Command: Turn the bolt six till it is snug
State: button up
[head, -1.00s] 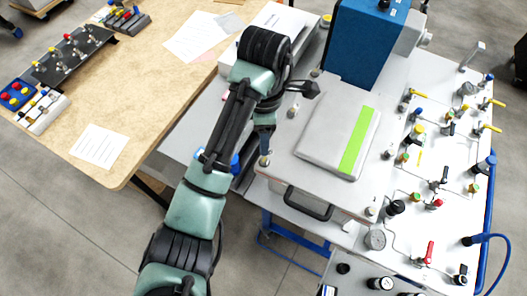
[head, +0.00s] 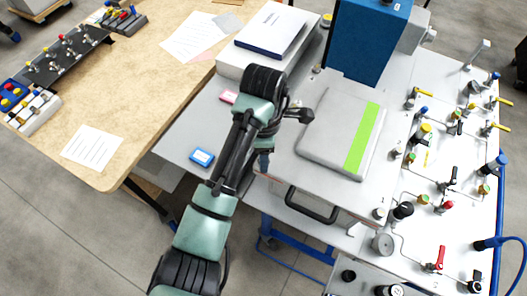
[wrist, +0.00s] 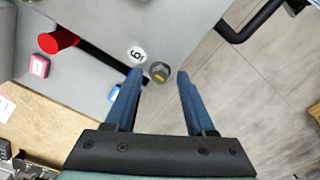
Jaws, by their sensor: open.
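Bolt six (wrist: 159,72) is a dark hex-headed bolt with a yellow mark on its head, next to a round white label (wrist: 138,54) whose digit appears rotated. My gripper (wrist: 160,76) is open and empty in the wrist view. Its two blue fingers point towards the bolt, with the head between the fingertips in the picture. A gap shows on both sides of it, and I cannot tell the height between them. In the head view my gripper (head: 263,165) is over the left front corner of the grey-lidded machine (head: 285,165), and the bolt is hidden.
A black handle (head: 312,205) is on the machine's front, close to the right of my gripper. A blue box (head: 202,156) and a pink box (head: 229,97) lie on the grey surface to the left. A red cylinder (wrist: 58,41) shows in the wrist view.

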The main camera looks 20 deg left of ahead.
grip_shut()
jog(key=shift+r+m+p, duration=0.15)
jog(key=shift+m+p, duration=0.15)
jog(key=shift+p, duration=0.4)
